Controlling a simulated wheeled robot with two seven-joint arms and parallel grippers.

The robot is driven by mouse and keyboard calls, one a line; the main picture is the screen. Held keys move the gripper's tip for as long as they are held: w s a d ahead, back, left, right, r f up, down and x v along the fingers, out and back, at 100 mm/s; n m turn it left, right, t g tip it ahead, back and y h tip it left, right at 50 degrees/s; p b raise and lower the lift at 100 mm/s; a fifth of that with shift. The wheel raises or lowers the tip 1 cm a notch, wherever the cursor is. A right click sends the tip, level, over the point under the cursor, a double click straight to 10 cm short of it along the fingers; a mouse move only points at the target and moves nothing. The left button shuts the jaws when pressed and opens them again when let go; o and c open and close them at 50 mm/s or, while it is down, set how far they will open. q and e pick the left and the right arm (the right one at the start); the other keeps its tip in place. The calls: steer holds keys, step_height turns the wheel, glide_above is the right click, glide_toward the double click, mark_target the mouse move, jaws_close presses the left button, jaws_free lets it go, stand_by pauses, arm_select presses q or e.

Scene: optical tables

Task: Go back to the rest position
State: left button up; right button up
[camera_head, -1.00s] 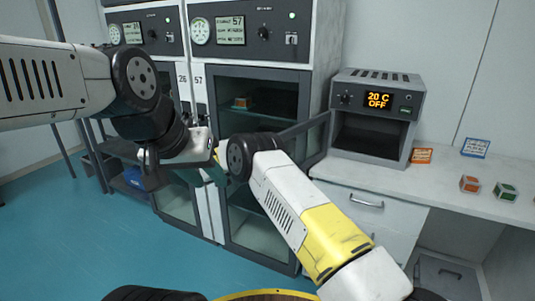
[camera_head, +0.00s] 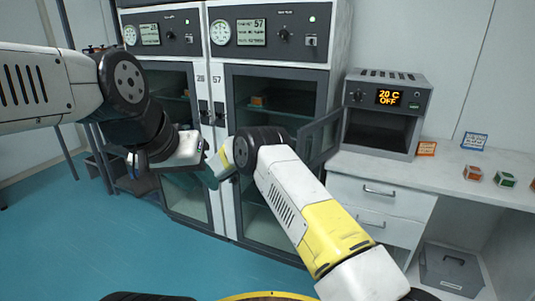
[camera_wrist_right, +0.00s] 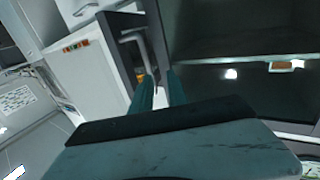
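My left arm comes in from the left in the head view. Its gripper (camera_head: 140,162) points down in front of the left cabinet; its fingers are too small and dark to tell apart. My right arm rises from the bottom and bends away in front of cabinet 57. My right gripper's teal body shows just beyond the bend, partly hidden. In the right wrist view the two teal fingers (camera_wrist_right: 160,92) stand apart with a narrow gap and nothing clearly held. A grey bar handle (camera_wrist_right: 138,45) appears just past the fingertips; whether they touch it is unclear.
Two glass-doored cabinets, including cabinet 57 (camera_head: 281,96), stand close ahead. A small oven (camera_head: 412,78) reading 20 C OFF has its door (camera_head: 319,140) open toward my right arm. Red (camera_head: 473,172) and green (camera_head: 505,179) cubes sit on the white counter (camera_head: 440,179). Blue floor is clear at left.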

steer(key=shift+d, duration=0.1)
steer(key=w+d+r+n+t+y, duration=0.1)
steer(key=w+r+n+t+y, duration=0.2)
steer(key=r, duration=0.7)
steer(key=w+r+t+y, duration=0.25)
steer(key=r+y, duration=0.35)
steer(key=r, duration=0.5)
steer(key=s+d+r+n+y, duration=0.2)
steer(key=s+r+n+y, duration=0.3)
steer(key=s+r+y, duration=0.4)
steer(key=s+d+n+g, duration=0.1)
steer(key=s+d+g, duration=0.1)
steer(key=s, duration=0.7)
steer(key=s+d+n+g, duration=0.2)
steer(key=s+g, duration=0.1)
steer(key=s, duration=0.6)
steer(key=s+d+f+g, duration=0.2)
steer(key=s+d+f, duration=0.2)
steer(key=s, duration=0.8)
steer(key=s+d+f+g+h, duration=0.1)
steer(key=s+d+f+g, duration=0.2)
steer(key=s+f, duration=0.4)
steer(key=s+d, duration=0.1)
steer(key=s, duration=0.4)
steer(key=shift+s+d+f+h, duration=0.15)
steer(key=shift+s+f+h, duration=0.15)
steer(key=shift+s, duration=0.1)
